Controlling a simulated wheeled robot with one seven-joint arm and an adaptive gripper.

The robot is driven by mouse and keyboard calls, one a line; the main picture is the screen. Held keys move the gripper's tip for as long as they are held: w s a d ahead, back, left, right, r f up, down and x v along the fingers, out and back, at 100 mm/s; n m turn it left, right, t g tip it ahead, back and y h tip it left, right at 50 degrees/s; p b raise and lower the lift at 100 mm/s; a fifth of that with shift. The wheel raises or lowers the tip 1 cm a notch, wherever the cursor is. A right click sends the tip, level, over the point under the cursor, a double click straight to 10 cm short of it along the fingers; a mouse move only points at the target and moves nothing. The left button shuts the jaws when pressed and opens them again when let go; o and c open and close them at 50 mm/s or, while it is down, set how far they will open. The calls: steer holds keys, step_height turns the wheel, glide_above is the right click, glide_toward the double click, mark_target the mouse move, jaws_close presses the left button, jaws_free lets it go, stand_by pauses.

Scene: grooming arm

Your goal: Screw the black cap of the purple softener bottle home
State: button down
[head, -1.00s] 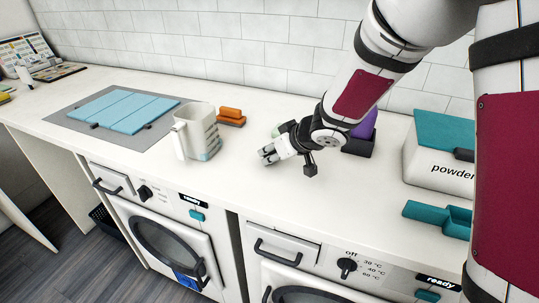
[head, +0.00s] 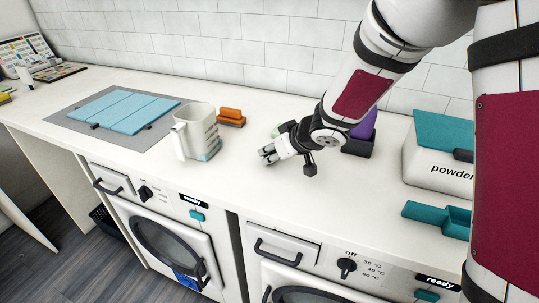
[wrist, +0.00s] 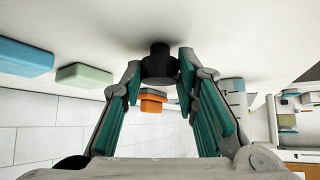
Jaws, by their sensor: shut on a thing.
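My gripper (head: 267,154) is low over the counter in the middle of the head view, fingers pointing left. In the wrist view its fingertips (wrist: 160,72) are closed on the sides of the black cap (wrist: 160,62), a short dark cylinder at or close to the counter surface; I cannot tell whether it touches. The purple softener bottle (head: 366,125) shows only in part behind my arm, in a dark holder (head: 359,146). Its neck is hidden.
A measuring jug (head: 197,133) and an orange brush (head: 231,117) stand left of my gripper. A pale green block (wrist: 84,75) and a blue block (wrist: 22,57) show in the wrist view. The powder box (head: 437,160) and teal scoop (head: 437,217) are at right. The front counter is clear.

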steer(key=shift+r+p, duration=2.65)
steer(key=shift+p, duration=1)
